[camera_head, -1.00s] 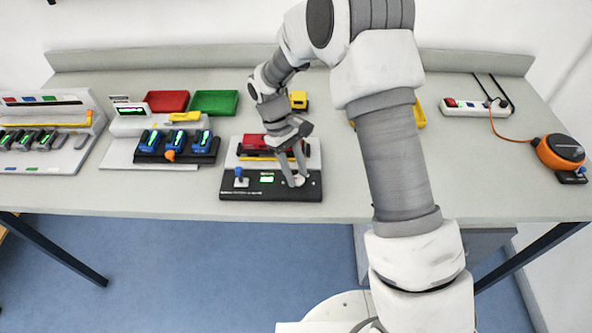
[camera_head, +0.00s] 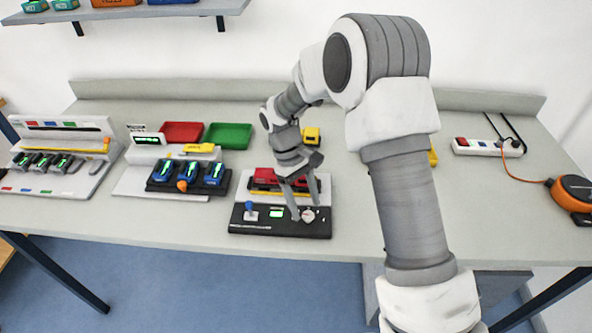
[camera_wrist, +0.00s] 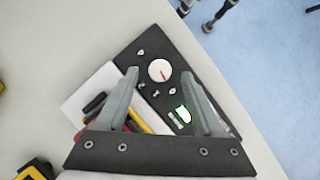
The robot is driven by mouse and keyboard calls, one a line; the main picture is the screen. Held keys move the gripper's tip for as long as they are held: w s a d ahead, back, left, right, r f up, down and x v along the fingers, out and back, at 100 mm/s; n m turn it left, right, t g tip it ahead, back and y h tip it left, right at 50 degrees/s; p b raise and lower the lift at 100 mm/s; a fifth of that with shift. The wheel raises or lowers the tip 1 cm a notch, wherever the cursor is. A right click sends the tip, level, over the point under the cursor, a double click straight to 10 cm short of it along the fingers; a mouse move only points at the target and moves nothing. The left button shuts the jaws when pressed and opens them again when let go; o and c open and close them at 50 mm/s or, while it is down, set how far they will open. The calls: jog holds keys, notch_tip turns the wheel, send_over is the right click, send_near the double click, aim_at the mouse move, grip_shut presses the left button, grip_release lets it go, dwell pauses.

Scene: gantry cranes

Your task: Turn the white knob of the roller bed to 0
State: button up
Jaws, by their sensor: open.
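The roller bed's black panel (camera_head: 245,228) is at the front middle of the bench. Its round white knob (camera_head: 308,215) is on the panel's right part. In the wrist view the knob (camera_wrist: 160,70) shows a short red pointer line, with small marks around it that I cannot read. My gripper (camera_head: 306,212) is open over the panel. In the wrist view its fingertips (camera_wrist: 160,72) appear on either side of the knob, with gaps to it. I see no contact. A lit green display (camera_head: 276,213) and a blue-topped lever (camera_head: 250,210) are left of the knob.
A red and yellow object (camera_head: 264,180) lies on the bed behind the panel. A station with blue units (camera_head: 187,172) is to the left. Red (camera_head: 182,132) and green (camera_head: 229,136) trays and a small yellow object (camera_head: 311,136) stand behind.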

jog(key=v, duration=1.6)
jog(key=shift+s+p, duration=0.15)
jog(key=shift+p, duration=0.2)
jog(key=s+d+r+m+t+y, duration=0.2)
jog(key=s+d+r+m+t, duration=0.2)
jog(key=s+d+r, duration=0.7)
jog(key=s+d+m+t+y, duration=0.1)
jog(key=s+d+m+t, duration=0.3)
jog(key=s, duration=0.9)
jog(key=d+t, duration=0.1)
jog(key=d, duration=0.2)
jog(key=shift+s+r+m, duration=0.15)
jog(key=shift+m, duration=0.25)
